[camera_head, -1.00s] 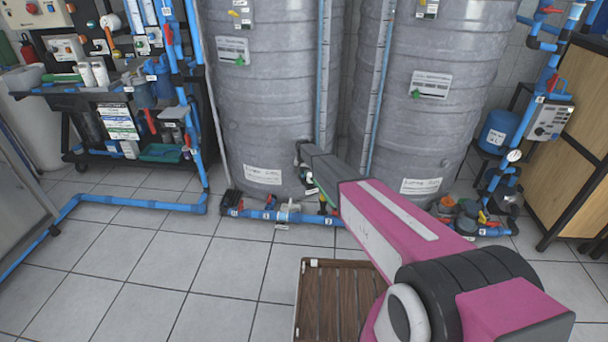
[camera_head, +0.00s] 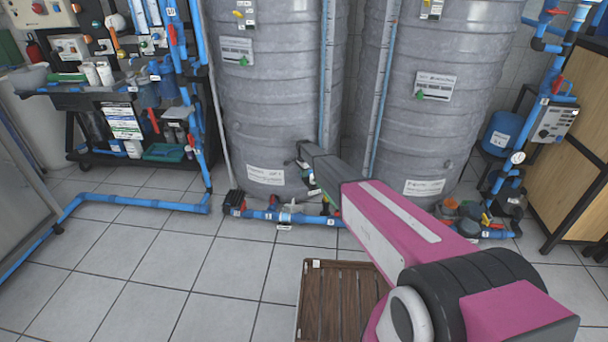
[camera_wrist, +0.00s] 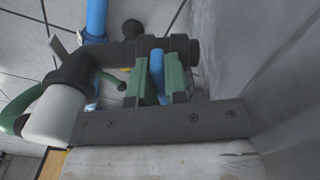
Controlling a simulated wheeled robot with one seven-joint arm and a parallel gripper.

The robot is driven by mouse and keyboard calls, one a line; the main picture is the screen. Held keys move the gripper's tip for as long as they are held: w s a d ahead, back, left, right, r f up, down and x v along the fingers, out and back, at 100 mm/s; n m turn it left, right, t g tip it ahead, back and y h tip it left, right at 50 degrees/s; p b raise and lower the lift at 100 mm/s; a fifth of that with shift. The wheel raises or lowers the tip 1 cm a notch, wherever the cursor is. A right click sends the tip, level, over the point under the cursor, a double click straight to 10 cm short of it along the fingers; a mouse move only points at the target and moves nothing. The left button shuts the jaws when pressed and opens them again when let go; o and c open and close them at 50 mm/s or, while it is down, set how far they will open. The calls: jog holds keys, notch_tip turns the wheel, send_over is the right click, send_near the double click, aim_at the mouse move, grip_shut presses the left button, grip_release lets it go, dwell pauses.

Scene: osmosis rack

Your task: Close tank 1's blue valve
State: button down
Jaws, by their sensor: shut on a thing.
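Two large grey ribbed tanks stand side by side in the head view, the left one (camera_head: 270,105) and the right one (camera_head: 440,105). Their labels are too small to read for a number. My arm reaches to the base of the left tank. In the wrist view the green-padded fingers of my gripper (camera_wrist: 158,78) are closed around a narrow blue piece (camera_wrist: 157,68), which looks like the blue valve's handle. It sits beside a black pipe fitting (camera_wrist: 110,55). In the head view my arm hides most of the gripper and the valve.
A blue pipe (camera_head: 290,217) runs low along the floor in front of the tanks. A brown slatted platform (camera_head: 335,300) lies in front of them. A cluttered black bench (camera_head: 85,100) stands at left, a wooden cabinet (camera_head: 570,140) at right. The tiled floor at front left is clear.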

jog(key=shift+w+a+m, duration=0.1)
jog(key=shift+w+m, duration=0.05)
jog(key=shift+m, duration=0.65)
jog(key=c, duration=1.1)
grip_release()
jog(key=shift+c, duration=0.2)
jog(key=shift+r, duration=0.1)
notch_tip(320, 180, up, 11)
jog(key=shift+f, duration=0.2)
